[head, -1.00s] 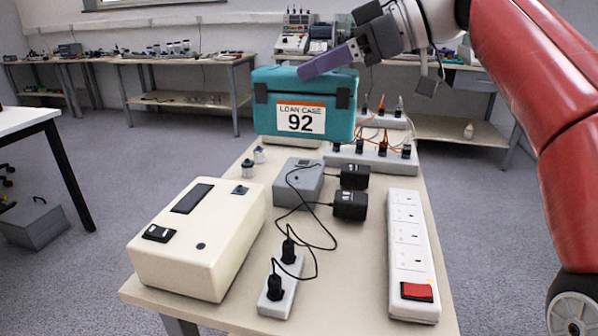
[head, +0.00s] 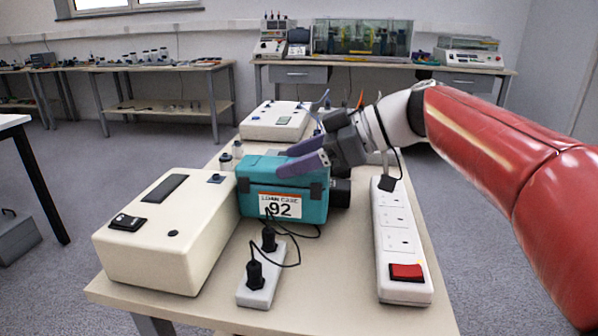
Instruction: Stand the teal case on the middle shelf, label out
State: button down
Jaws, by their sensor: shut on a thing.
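The teal case (head: 256,190) hangs or rests over the middle of the near table, beside the large cream box. I cannot tell whether its base touches anything. Its white and orange label (head: 280,206), reading "LOAN CASE 92", faces me, with a black cable crossing just at its lower edge. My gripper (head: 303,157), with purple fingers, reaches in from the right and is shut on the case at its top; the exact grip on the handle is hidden. No shelf unit with a clear middle shelf shows in this view.
The cream box (head: 165,240) stands left of the case, and a power strip (head: 398,220) lies right. A small socket block (head: 262,283) with black plugs is in front. Another cream device (head: 275,122) is behind. Benches with low shelves (head: 165,104) line the back wall.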

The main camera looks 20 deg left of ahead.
jog(key=shift+f, duration=0.95)
jog(key=shift+f, duration=0.1)
jog(key=shift+c, duration=2.3)
grip_release()
